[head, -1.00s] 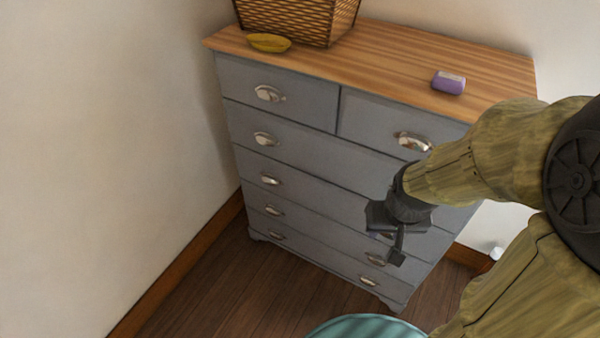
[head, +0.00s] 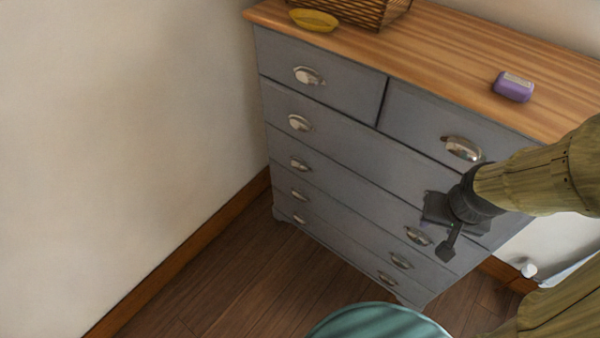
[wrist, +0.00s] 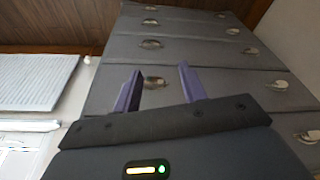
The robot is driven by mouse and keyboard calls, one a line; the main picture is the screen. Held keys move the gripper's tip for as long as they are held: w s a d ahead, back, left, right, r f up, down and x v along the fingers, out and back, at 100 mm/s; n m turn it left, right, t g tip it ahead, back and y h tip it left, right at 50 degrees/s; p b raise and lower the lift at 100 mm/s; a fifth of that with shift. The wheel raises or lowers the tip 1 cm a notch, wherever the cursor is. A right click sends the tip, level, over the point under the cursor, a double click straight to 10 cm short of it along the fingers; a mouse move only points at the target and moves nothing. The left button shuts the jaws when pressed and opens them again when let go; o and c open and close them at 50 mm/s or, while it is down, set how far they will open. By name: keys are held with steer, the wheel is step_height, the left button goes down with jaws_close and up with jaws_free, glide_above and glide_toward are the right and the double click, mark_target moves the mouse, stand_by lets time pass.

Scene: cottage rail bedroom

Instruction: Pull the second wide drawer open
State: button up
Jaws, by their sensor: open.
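The grey dresser (head: 340,150) has two small top drawers above several wide ones. The second wide drawer (head: 350,190) is closed, with a left cup handle (head: 300,163) and a right cup handle (head: 417,235). In the wrist view, where the floor is at the top, its handles show beyond the fingers, one at left (wrist: 150,43) and one at right (wrist: 250,51). My gripper (head: 446,228) is open and empty in front of the dresser's right side. In the wrist view, the first wide drawer's handle (wrist: 155,82) appears between my fingertips (wrist: 160,69); contact cannot be told.
A wire basket (head: 360,10), a yellow dish (head: 314,20) and a purple item (head: 513,87) are on the wooden top. A teal round surface (head: 380,323) stands in front. A wall (head: 120,120) bounds the left; wood floor (head: 230,270) is clear there.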

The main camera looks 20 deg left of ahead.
steer(key=w+a+f+t+y+b, duration=0.1)
steer(key=w+a+f+b, duration=0.3)
steer(key=f, duration=0.3)
steer(key=w+a+f+m+t+y+b, duration=0.1)
steer(key=w+a+f+t+b, duration=0.2)
steer(key=w+f, duration=0.35)
steer(key=w+a+f+y+b, duration=0.1)
steer(key=w+a+f+b, duration=0.2)
steer(key=w+f+b, duration=0.3)
steer(key=w+a+f+m+t+y+b, duration=0.2)
steer(key=a+f+m+y+b, duration=0.1)
steer(key=a+f+y+b, duration=0.2)
steer(key=w+a+f+m+t+y+b, duration=0.2)
steer(key=a+f+m+y+b, duration=0.2)
steer(key=a+f+b, duration=0.6)
steer(key=a+f+y, duration=0.1)
steer(key=a+f, duration=0.2)
steer(key=f, duration=0.1)
steer(key=shift+w+a+f+t+y+b, duration=0.15)
steer(key=shift+w+f+t+y+b, duration=0.15)
steer(key=shift+t, duration=0.1)
